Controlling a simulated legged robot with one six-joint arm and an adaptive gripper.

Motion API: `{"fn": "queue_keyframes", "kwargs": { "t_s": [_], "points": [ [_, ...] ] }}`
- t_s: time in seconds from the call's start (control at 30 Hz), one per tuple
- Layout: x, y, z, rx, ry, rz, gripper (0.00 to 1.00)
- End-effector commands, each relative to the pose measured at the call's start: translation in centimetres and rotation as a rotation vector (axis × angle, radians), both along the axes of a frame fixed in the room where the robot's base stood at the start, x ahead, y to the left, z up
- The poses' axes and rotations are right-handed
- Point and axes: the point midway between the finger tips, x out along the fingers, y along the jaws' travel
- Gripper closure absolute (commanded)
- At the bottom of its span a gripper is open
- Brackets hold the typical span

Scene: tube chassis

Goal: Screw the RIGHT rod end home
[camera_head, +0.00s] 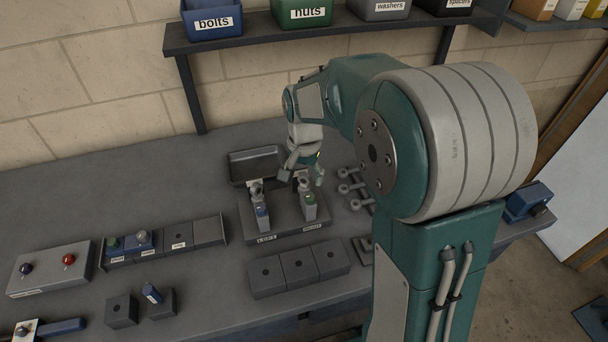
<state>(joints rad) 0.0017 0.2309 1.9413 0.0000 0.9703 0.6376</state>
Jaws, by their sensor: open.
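A dark fixture block (272,238) stands on the bench, with two upright posts and labels on its front edge. The right rod end (304,184) is a grey piece on top of the right post, which has a green mark. A second rod end (256,189) tops the left post, which has a blue mark. My gripper (302,176) points down over the right post. Its two fingers are apart, one on each side of the right rod end's top in this view. I cannot tell whether they touch it. The thread is too small to see.
A dark tray (256,164) lies behind the fixture. Several grey rod ends sit on a rack (354,188) to its right. Dark blocks (298,270) stand in front. A button box (48,268) is far left. A shelf (340,29) with bins is above.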

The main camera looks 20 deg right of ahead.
Motion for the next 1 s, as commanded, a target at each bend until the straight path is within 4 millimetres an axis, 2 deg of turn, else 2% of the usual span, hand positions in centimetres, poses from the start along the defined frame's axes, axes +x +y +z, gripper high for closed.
{"fn": "queue_keyframes", "kwargs": {
  "t_s": [0.17,0.4,0.6,0.73,0.9,1.0],
  "points": [
    [0.1,0.0,2.1,0.000,-0.005,0.000,0.20],
    [0.2,0.1,7.2,0.000,-0.005,0.000,0.20],
    [0.2,0.1,10.6,0.000,-0.004,0.000,0.20],
    [0.2,0.1,11.6,-0.001,-0.002,0.000,0.20],
    [0.1,0.1,11.8,-0.001,-0.001,0.001,0.20],
    [-0.6,0.1,12.3,-0.001,-0.018,0.019,0.20]
  ]
}}
